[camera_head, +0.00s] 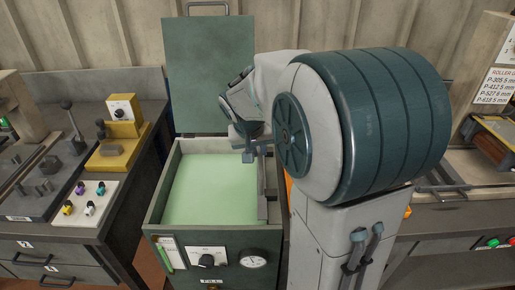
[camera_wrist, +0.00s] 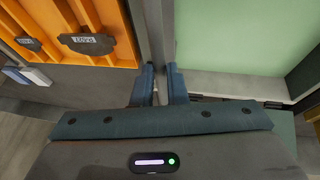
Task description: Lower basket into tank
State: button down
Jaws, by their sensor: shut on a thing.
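The open tank (camera_head: 153,215) stands in the middle of the head view, with pale green liquid (camera_head: 210,190) inside and its dark green lid (camera_head: 208,75) raised behind. My gripper (camera_head: 250,152) is over the tank's right side. In the wrist view my gripper (camera_wrist: 161,82) is shut on a narrow grey bar, with the green liquid (camera_wrist: 240,35) to the right. A long dark grey bar (camera_head: 262,200) shows along the tank's right inner side. I cannot tell whether it is part of the basket. No basket body shows clearly; my arm hides the area right of the tank.
An orange tray with dark labelled parts (camera_wrist: 90,40) lies left of the bar in the wrist view. The left bench holds a yellow block (camera_head: 117,150) and a white board with coloured knobs (camera_head: 88,205). A gauge (camera_head: 252,259) is on the tank's front.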

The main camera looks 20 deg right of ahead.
jog(key=shift+s+f+b, duration=0.15)
jog(key=shift+f+b, duration=0.15)
jog(key=shift+f, duration=0.4)
jog(key=c, duration=1.5)
grip_release()
jog(key=shift+o, duration=0.2)
jog(key=shift+r, duration=0.15)
jog(key=shift+a+r, duration=0.15)
jog(key=shift+r, duration=0.15)
jog(key=v, duration=1.3)
